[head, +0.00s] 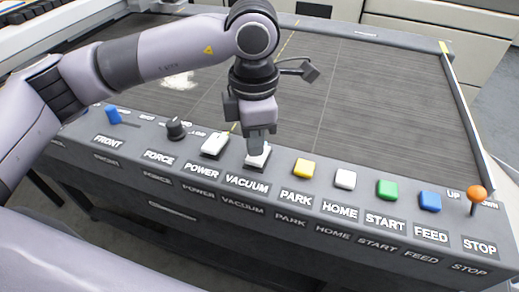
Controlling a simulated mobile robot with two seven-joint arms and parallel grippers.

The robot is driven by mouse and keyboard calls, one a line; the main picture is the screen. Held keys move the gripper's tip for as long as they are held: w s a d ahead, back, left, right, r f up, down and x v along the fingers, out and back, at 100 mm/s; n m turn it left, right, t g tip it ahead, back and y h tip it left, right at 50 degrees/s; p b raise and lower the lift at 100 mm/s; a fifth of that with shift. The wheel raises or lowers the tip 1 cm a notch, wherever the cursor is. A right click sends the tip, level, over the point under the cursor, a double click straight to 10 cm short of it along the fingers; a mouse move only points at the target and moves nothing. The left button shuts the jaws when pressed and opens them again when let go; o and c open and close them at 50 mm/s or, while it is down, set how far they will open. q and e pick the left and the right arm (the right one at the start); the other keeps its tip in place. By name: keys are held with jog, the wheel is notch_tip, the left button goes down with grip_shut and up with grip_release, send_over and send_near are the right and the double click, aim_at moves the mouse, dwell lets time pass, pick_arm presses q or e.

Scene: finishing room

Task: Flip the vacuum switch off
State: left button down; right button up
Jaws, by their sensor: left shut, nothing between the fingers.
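The vacuum switch (264,157) is a white rocker on the dark control panel, above the label VACUUM. My left gripper (256,148) is shut and empty, pointing down with its fingertips at the switch. The fingers cover part of the rocker, so I cannot tell which way it is tilted or whether they touch it. The right gripper is not in view.
The similar white power switch (215,144) is just left, then a black force knob (176,129). Yellow park (303,168), white home (345,179), green start (387,189) and blue feed (430,201) buttons and an orange-knobbed lever (477,193) stand right. A flat grey bed (370,95) lies behind.

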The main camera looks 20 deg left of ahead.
pick_arm(q)
jog(key=shift+f+b, duration=0.95)
jog(key=shift+f, duration=0.1)
dwell(0.4)
jog(key=shift+r+p, duration=1.85)
jog(key=shift+r, duration=1.7)
